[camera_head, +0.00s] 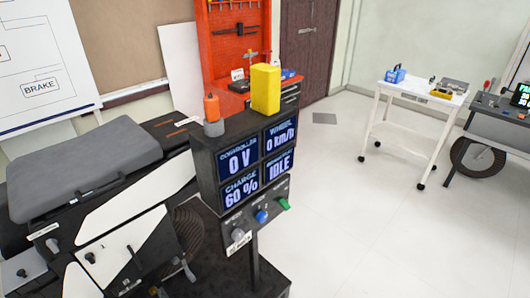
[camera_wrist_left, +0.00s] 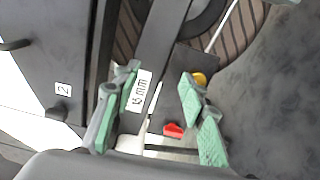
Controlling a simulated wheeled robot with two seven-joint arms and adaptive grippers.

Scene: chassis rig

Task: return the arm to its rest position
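My left gripper (camera_wrist_left: 160,82) shows in the left wrist view with its two green-padded fingers spread apart. It is open, and nothing is clamped between the pads. Beyond and between the fingers are a white label marked in mm (camera_wrist_left: 139,91), a thin pale rod (camera_wrist_left: 155,100) and a small red part (camera_wrist_left: 173,130). I cannot tell how far they are from the fingers. I cannot clearly make out the left gripper in the head view. My right gripper is in neither view.
The dark chassis rig with a grey seat (camera_head: 85,165) fills the left of the head view. A display box (camera_head: 245,160) reading IDLE stands beside it, with a yellow block (camera_head: 265,88) on top. A white cart (camera_head: 410,125) stands back right.

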